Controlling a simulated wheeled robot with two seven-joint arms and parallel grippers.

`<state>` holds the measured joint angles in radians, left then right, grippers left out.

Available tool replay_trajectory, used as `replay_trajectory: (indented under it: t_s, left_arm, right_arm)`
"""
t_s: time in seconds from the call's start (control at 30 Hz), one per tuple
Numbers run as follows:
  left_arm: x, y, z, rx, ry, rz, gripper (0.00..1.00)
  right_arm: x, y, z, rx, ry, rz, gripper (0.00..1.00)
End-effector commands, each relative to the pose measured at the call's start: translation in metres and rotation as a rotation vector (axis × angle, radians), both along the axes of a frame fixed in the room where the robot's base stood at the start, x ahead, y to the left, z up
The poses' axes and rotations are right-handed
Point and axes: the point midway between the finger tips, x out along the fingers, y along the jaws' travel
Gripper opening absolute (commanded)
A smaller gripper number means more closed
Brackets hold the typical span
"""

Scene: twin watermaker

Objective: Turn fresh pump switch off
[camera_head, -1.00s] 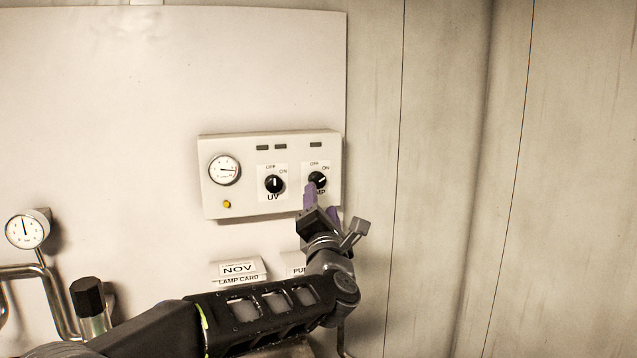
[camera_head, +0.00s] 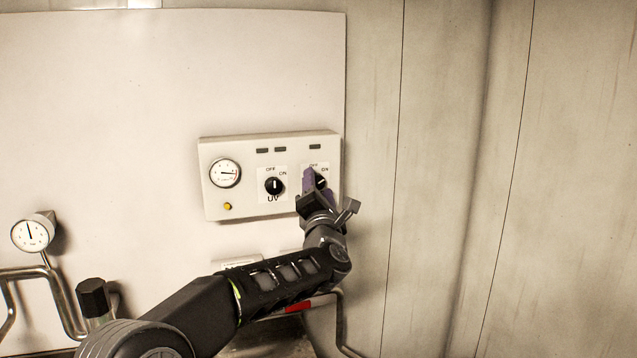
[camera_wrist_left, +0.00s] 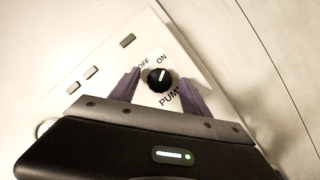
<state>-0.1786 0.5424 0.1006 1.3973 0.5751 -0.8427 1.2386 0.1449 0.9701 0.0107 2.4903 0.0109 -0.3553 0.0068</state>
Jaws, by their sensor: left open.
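The pump switch is a round black knob with a white pointer line, on the right of a white control box (camera_head: 240,203). In the head view the knob (camera_head: 320,182) is partly hidden by my left gripper (camera_head: 316,178). The left wrist view shows the pump knob (camera_wrist_left: 159,80) between the two purple fingers of my left gripper (camera_wrist_left: 161,92), with a gap on each side. The gripper is open. The pointer sits nearer the ON mark than the OFF mark. My right gripper is not in view.
The UV knob (camera_head: 274,186) is left of the pump knob, its pointer upright. A dial gauge (camera_head: 225,173) and a yellow button (camera_head: 228,207) are further left on the box. Another gauge (camera_head: 31,235) and pipes are at lower left. The wall on the right is clear.

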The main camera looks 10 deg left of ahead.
Motion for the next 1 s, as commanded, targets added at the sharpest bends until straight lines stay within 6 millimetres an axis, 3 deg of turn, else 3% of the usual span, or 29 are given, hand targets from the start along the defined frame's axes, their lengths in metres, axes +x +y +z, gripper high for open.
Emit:
replay_trajectory:
  t_s: [0.2, 0.87, 1.0]
  left_arm:
    - [-0.0001, 0.0001, -0.0004, 0.000, 0.000, 0.000, 0.54]
    - [-0.0003, -0.0001, -0.0003, 0.000, 0.000, 0.000, 0.00]
    - [-0.0003, -0.0002, -0.0004, 0.000, 0.000, 0.000, 0.00]
  right_arm:
    - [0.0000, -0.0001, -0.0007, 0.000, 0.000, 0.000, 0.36]
    - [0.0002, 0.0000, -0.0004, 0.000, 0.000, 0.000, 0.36]
    - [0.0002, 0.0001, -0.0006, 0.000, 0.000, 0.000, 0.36]
